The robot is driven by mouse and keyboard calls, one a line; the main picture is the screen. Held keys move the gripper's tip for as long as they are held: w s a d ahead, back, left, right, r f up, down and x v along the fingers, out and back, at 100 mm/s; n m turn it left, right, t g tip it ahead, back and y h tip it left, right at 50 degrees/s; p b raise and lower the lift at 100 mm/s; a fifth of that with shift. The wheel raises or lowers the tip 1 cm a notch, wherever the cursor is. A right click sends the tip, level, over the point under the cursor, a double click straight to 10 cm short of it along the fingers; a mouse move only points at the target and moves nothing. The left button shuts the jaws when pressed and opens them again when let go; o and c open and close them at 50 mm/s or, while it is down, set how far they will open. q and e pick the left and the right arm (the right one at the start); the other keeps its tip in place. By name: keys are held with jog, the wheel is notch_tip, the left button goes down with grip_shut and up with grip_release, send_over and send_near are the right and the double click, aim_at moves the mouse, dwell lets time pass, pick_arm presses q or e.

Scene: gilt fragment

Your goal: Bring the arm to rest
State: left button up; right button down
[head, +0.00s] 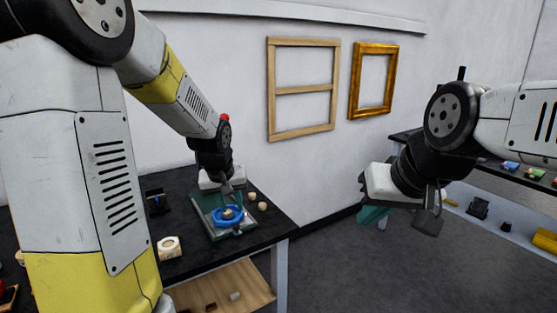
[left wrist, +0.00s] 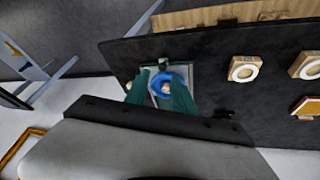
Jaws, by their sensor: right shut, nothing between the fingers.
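My left gripper (head: 230,194) is above the dark table, pointing down over a blue ring (head: 220,221) with a small beige piece (head: 227,213) in its middle. The ring sits on a grey-green tray (head: 206,228). In the left wrist view the green fingers (left wrist: 162,92) stand apart, with the blue ring (left wrist: 184,76) showing between and beyond them. I cannot tell whether the fingertips touch the ring. My right gripper (head: 373,214) is shut and empty, held in the air over the floor at the right, with teal fingers.
The dark table (head: 180,197) also holds small beige pieces (head: 262,206) and a pale block with a round hole (head: 168,247). A wooden shelf (head: 245,280) lies below. Two frames hang on the wall. Another bench (head: 406,135) stands at right. Floor between is clear.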

pick_arm(q)
jog(key=s+r+m+h, duration=0.1)
jog(key=s+r, duration=0.5)
jog(key=s, duration=0.4)
jog(key=s+d+r+m+t, duration=0.1)
jog(key=s+r, duration=0.5)
jog(key=s, duration=0.5)
jog(key=shift+d+m+t+h, duration=0.3)
jog(key=shift+m+h, duration=0.1)
jog(key=shift+s, duration=0.1)
